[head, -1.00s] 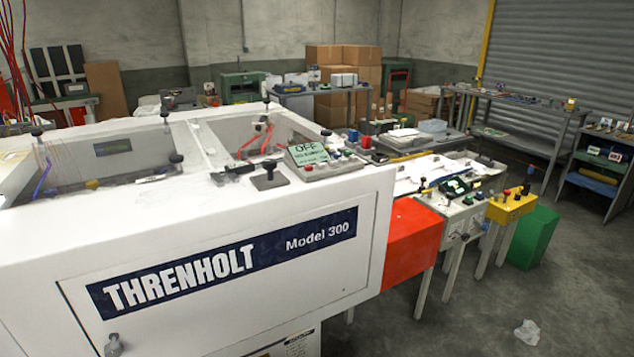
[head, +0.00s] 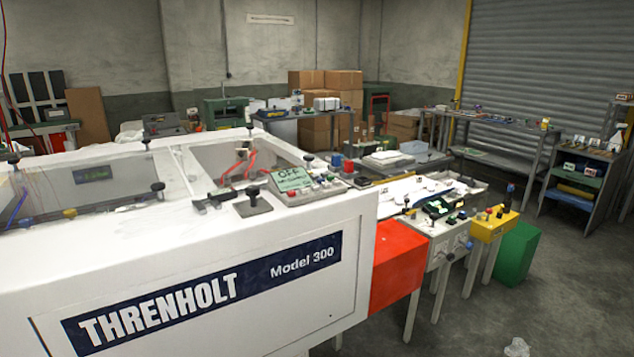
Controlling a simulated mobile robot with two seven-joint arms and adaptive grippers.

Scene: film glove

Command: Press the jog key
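A small control panel (head: 298,188) sits on top of the white Threnholt Model 300 machine (head: 200,260), near its right end. Its green display (head: 291,179) reads "OFF" with a smaller line below that I cannot read. Several small buttons, some red, lie along the panel's right and front. They are too small to tell which one is the jog key. Neither of my grippers is in view.
An orange-red box (head: 398,262), a grey-white unit with knobs (head: 440,238), a yellow box (head: 492,224) and a green bin (head: 516,252) stand right of the machine. Crumpled litter (head: 516,347) lies on the floor. Open floor is at the lower right.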

